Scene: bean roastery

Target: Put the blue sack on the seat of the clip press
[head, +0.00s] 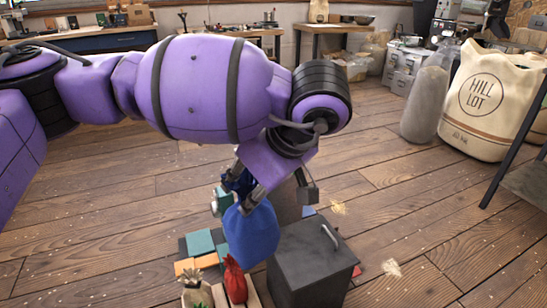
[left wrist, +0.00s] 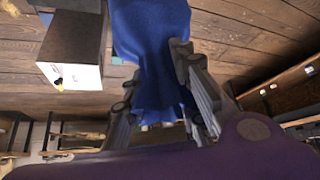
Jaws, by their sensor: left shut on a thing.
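My left gripper (head: 243,198) points down and is shut on the neck of the blue sack (head: 250,236). The sack hangs in the air, just left of a dark grey box (head: 312,262) with a metal handle on top. In the left wrist view the blue sack (left wrist: 150,35) sits between my fingers (left wrist: 158,80), its gathered end towards the palm. The box also shows there, beside the sack, with a pale face. I cannot tell whether this box is part of the clip press, and no seat is clearly visible. My right gripper is out of view.
A red sack (head: 235,280) and a pale sack with a green tie (head: 196,291) stand at the bottom. Teal and orange tiles (head: 200,243) lie behind them. A large Hill Lot sack (head: 487,105) stands at right. The wooden floor between is mostly clear.

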